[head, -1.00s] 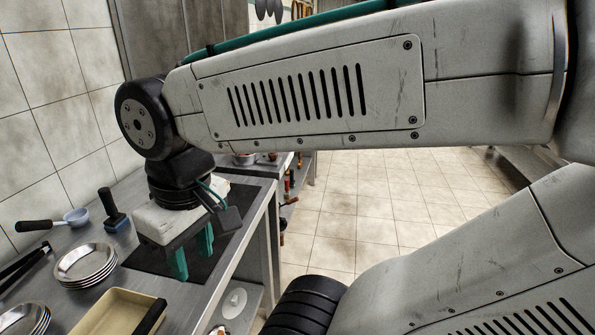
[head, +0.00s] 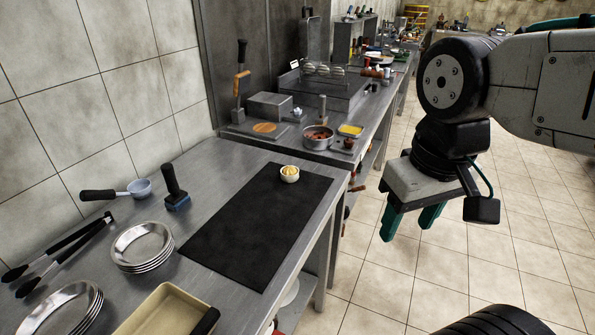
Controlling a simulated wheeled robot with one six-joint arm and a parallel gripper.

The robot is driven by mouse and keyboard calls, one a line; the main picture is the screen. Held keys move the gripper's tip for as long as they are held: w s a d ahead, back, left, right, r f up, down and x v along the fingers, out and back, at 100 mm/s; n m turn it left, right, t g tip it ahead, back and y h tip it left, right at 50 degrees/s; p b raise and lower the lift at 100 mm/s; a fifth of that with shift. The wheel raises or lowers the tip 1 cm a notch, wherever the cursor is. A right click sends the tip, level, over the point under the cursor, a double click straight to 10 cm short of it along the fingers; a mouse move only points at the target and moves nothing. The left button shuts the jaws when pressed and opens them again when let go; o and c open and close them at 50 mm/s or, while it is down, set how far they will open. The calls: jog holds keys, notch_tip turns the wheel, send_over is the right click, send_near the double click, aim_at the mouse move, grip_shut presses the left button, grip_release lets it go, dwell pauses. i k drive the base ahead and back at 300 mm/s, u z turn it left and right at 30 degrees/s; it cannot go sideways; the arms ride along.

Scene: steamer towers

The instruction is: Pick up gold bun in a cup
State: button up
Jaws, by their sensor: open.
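The gold bun (head: 290,170) sits in a small white cup (head: 289,178). The cup stands upright near the far end of a black mat (head: 250,232) on the steel table. My gripper (head: 412,220) has two green fingers pointing down, apart, with nothing between them. It hangs over the tiled floor, to the right of the table's edge and of the cup. It does not touch the cup.
Stacked metal plates (head: 143,246), tongs (head: 62,250), a ladle (head: 120,190), a blue-based tool (head: 175,188) and a tan tray (head: 165,312) lie on the table's left and near side. A farther counter holds a pot of food (head: 318,137).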

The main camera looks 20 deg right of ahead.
aim_at(289, 174)
jog(key=u, duration=0.05)
jog(key=k, duration=1.05)
jog(key=z, duration=0.85)
jog(key=i, duration=0.7)
jog(key=u, duration=0.5)
jog(key=i, duration=0.75)
jog(key=u, duration=0.6)
